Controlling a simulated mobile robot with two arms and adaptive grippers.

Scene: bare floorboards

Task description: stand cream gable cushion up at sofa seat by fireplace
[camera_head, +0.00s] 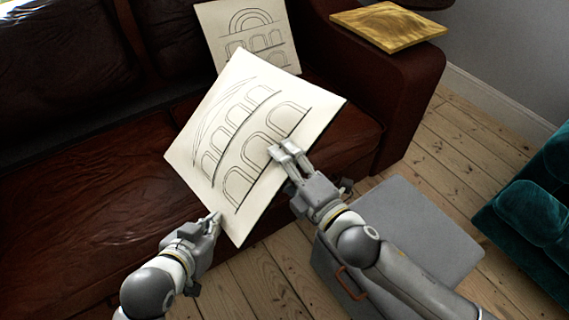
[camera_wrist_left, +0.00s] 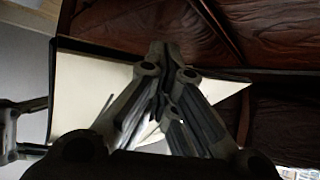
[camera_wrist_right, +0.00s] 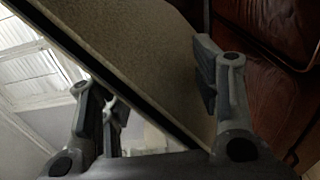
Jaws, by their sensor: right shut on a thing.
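The cream gable cushion (camera_head: 262,128), with arches and slanting lines drawn in black, is held tilted above the front of the brown leather sofa seat (camera_head: 95,205). My right gripper (camera_head: 283,152) is shut on its right edge, one finger over the drawn face. In the right wrist view the cushion (camera_wrist_right: 130,40) passes between the fingers. My left gripper (camera_head: 214,221) is at the cushion's lower left edge with its fingers together. In the left wrist view the pale cushion (camera_wrist_left: 85,90) lies behind those fingers; whether they touch it I cannot tell.
Another cream cushion with arches (camera_head: 245,28) leans at the sofa's back by the right arm. A gold cushion (camera_head: 388,25) lies on the sofa arm. A grey case-like object (camera_head: 440,235) with a brown handle is below my right arm. Teal upholstery (camera_head: 535,210) stands at right.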

